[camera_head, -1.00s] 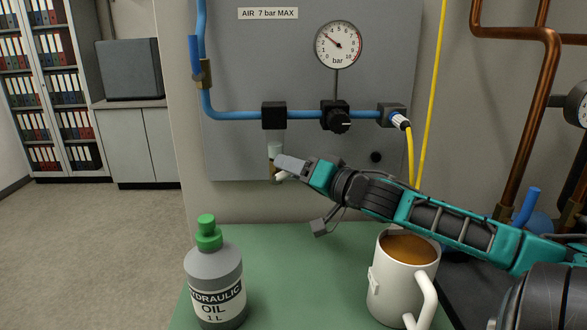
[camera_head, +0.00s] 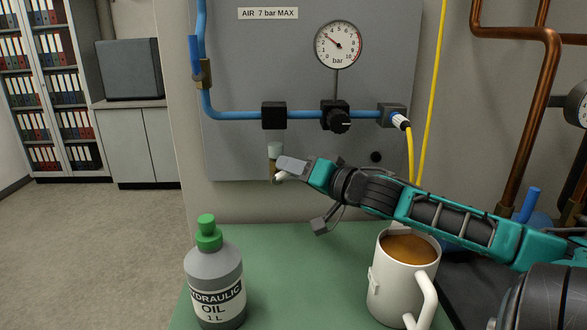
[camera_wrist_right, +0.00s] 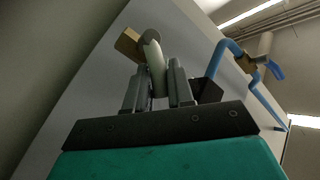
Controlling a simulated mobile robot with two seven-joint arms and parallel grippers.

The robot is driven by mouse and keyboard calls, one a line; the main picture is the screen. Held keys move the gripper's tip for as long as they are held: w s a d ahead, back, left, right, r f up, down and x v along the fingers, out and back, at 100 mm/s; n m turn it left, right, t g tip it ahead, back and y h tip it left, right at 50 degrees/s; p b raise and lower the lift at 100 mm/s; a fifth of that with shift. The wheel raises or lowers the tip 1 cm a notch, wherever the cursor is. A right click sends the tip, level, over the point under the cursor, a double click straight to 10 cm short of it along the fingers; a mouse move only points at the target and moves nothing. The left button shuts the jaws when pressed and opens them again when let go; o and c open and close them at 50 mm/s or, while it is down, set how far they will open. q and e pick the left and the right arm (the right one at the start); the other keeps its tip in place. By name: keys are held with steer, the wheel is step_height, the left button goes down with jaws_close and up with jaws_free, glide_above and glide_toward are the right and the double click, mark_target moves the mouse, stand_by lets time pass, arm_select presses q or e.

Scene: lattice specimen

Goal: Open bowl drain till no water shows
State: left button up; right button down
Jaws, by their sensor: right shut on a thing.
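A white drain lever (camera_head: 281,177) sticks out at the fitting; in the wrist view this lever (camera_wrist_right: 154,57) lies between the fingers. My right gripper (camera_head: 291,166) is shut on the lever, just below and right of the bowl; its grey fingers also show in the wrist view (camera_wrist_right: 156,88). A water level in the bowl is too small to tell. My left gripper is out of view.
A gauge (camera_head: 338,45) and a black regulator knob (camera_head: 339,121) are on the grey panel. A grey oil bottle (camera_head: 213,275) with green cap and a white mug (camera_head: 397,280) of brown liquid stand on the green bench (camera_head: 300,285), the mug below my right arm.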

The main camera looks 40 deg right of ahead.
steer(key=shift+w+a+r+n+g, duration=0.2)
steer(key=shift+a+r+n+g, duration=0.15)
steer(key=shift+n+g, duration=0.45)
steer(key=c, duration=1.1)
jaws_free()
steer(key=shift+s, duration=0.1)
steer(key=v, duration=1.2)
steer(key=shift+s+r, duration=0.25)
steer(key=shift+s, duration=0.1)
